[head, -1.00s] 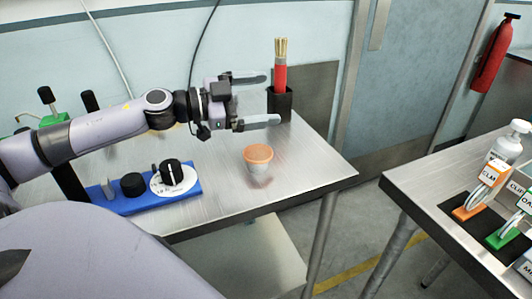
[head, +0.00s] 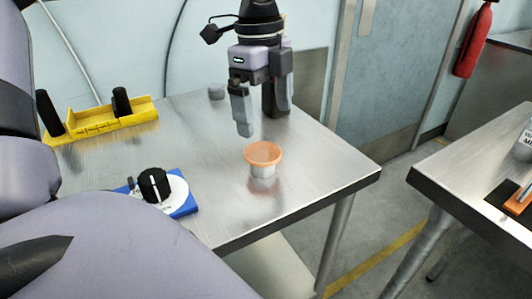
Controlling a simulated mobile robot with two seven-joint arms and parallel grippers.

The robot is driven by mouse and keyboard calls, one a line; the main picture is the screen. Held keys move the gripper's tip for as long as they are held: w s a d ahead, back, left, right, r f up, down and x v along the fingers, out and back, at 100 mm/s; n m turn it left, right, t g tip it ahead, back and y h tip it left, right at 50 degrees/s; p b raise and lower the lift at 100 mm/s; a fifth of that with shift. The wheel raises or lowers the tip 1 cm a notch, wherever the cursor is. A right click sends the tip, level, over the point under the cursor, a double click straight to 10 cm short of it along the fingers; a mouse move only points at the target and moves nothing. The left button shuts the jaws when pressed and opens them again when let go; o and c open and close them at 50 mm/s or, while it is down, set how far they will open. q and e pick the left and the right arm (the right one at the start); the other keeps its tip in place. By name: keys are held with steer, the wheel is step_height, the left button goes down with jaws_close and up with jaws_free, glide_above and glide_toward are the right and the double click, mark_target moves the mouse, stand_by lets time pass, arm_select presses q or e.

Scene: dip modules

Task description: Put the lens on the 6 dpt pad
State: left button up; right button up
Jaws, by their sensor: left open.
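My left gripper (head: 264,118) points down over the back of the near metal table, behind a small cup with an orange rim and top (head: 263,154). Its fingers are apart, with nothing seen held between them. The cup stands upright and apart from the fingers. I cannot make out a lens or a pad marked 6 dpt. My right gripper is not in view.
A blue base with a black knob (head: 153,184) on a white disc stands at the table's front left. A yellow tray (head: 95,124) with black posts is at the back left. A small grey block (head: 216,91) lies behind. A second table (head: 455,184) stands right, across a gap.

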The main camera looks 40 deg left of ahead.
mark_target(263, 151)
arm_select(q)
steer(key=shift+s+a+f+y, duration=0.1)
steer(key=shift+y, duration=0.3)
step_height(263, 151, down, 7)
steer(key=shift+s+r, duration=0.1)
steer(key=c, duration=1.1)
steer(key=shift+r, duration=0.15)
steer(key=shift+c, duration=0.2)
